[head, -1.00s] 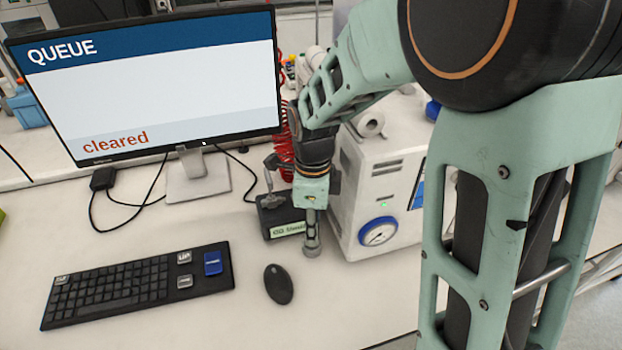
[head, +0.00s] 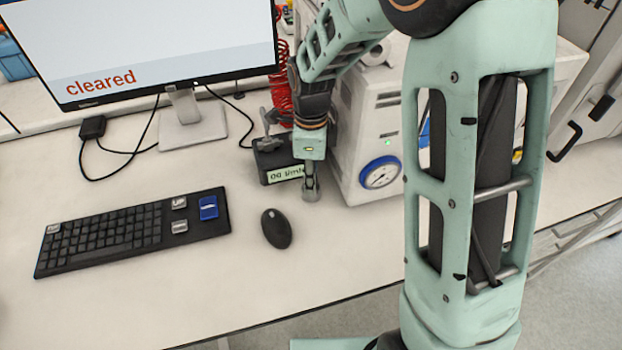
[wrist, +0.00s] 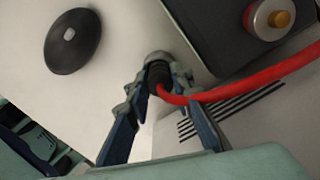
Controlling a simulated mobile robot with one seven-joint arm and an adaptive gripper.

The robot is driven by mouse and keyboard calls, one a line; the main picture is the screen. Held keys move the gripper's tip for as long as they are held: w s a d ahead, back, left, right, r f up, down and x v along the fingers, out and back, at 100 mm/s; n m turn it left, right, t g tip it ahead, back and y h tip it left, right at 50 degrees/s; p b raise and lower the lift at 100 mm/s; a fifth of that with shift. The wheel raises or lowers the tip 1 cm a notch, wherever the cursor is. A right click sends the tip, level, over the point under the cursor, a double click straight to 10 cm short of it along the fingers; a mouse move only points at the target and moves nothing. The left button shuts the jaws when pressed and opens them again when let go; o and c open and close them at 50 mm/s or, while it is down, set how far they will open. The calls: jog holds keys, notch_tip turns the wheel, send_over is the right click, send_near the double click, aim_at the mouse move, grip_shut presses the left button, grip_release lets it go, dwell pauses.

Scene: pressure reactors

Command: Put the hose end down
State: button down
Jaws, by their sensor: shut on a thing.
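My gripper (wrist: 157,90) is shut on the hose end (wrist: 160,70), a dark ribbed sleeve with a grey metal tip. The red hose (wrist: 240,90) runs from it to the right in the wrist view. In the head view my gripper (head: 311,182) points down at the bench, just right of the small dark labelled block and in front of the white reactor cabinet. I cannot tell whether the hose end touches the bench top. Coiled red hose (head: 283,90) shows behind my arm.
The white cabinet (head: 360,125) with a blue-rimmed gauge (head: 380,173) stands close on the right. The dark block (head: 277,160) is close on the left. A mouse (head: 276,229), keyboard (head: 130,232) and monitor (head: 150,50) lie further left. The bench front (head: 330,240) is clear.

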jog(key=shift+s+f+b, duration=0.25)
jog(key=shift+f+b, duration=0.3)
jog(key=shift+f, duration=0.1)
jog(key=c, duration=1.9)
grip_release()
jog(key=shift+s+d, duration=0.1)
jog(key=shift+o, duration=0.9)
jog(key=shift+f, duration=0.25)
jog(key=shift+r, duration=0.1)
jog(key=shift+w+r, duration=0.1)
jog(key=shift+w, duration=0.1)
jog(key=shift+r+p, duration=0.55)
notch_tip(320, 180, up, 12)
jog(key=shift+w+r, duration=0.15)
jog(key=shift+r, duration=0.05)
